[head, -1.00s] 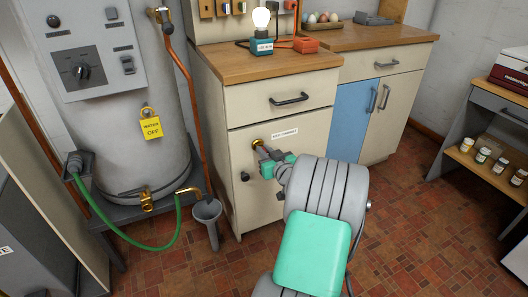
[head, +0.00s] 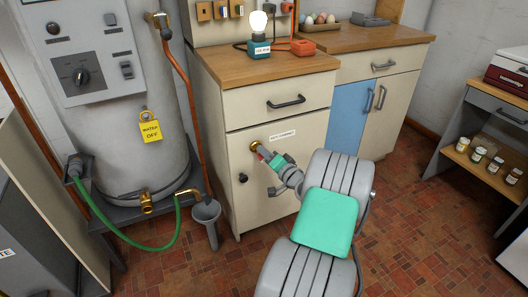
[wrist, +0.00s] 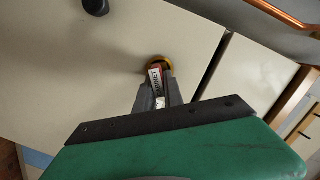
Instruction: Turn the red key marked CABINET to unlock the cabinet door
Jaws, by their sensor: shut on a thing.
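The cabinet door (head: 250,215) is cream and looks closed, with a small white label (head: 282,135) at its top. A brass lock (head: 255,146) sits below the label; it also shows in the wrist view as a yellow ring (wrist: 158,62). The red key (head: 262,153) is at the lock, with a white tag (wrist: 155,80) whose lettering is partly hidden. My gripper (head: 269,158) is shut on the key, pointing at the door from the lower right. In the wrist view its fingers (wrist: 159,90) close around the key, hiding most of it.
A dark knob (head: 243,178) is on the door's left side, and a drawer handle (head: 287,102) is above. A boiler (head: 120,130) with a yellow tag, a green hose (head: 150,247) and a grey funnel (head: 206,212) stand left. The tiled floor (head: 420,220) at right is clear.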

